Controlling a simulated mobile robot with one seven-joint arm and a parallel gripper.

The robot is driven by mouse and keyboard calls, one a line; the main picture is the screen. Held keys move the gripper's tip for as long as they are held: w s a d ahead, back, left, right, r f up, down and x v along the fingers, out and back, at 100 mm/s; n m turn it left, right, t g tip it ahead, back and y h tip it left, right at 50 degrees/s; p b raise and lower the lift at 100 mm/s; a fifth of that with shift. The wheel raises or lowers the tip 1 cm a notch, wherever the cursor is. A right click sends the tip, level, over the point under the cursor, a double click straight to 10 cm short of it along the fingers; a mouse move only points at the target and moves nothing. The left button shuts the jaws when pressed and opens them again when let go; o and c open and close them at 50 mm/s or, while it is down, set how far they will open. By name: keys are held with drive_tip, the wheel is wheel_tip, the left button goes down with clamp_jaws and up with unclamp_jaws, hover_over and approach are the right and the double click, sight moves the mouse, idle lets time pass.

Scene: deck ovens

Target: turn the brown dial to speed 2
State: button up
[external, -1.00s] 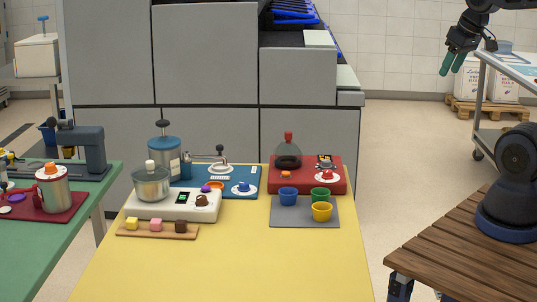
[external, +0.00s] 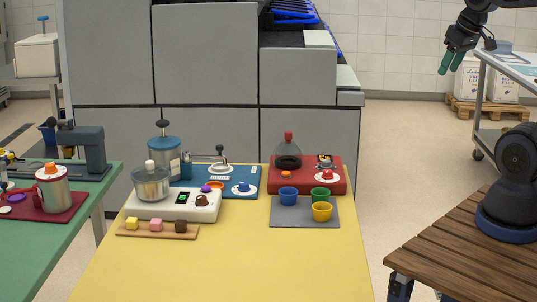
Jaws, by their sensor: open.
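The brown dial (external: 202,201) sits on the right part of a white mixer base (external: 180,214), beside a small dark display with green digits too small to read. The dial's setting is also too small to read.
On the yellow table (external: 230,265) are a board with coloured cubes (external: 157,231), a grey mat with cups (external: 290,216), a red station (external: 320,183) and a blue station (external: 240,185). The table's front is clear. A wooden table (external: 480,245) stands at right.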

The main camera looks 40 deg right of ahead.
drive_tip(key=w+a+r+n+g, duration=0.1)
drive_tip(key=w+a+n, duration=0.3)
drive_tip(key=w+a, duration=0.45)
drive_tip(key=w+a+r+n+g, duration=0.15)
drive_tip(key=w+a+n, duration=0.35)
drive_tip(key=w, duration=0.7)
drive_tip(key=n+g, duration=0.2)
drive_tip(key=n, duration=1.1)
hover_over(201, 197)
wheel_tip(201, 197, down, 26)
wheel_tip(201, 197, down, 10)
drive_tip(key=shift+d+r, duration=0.1)
drive_tip(key=c, duration=1)
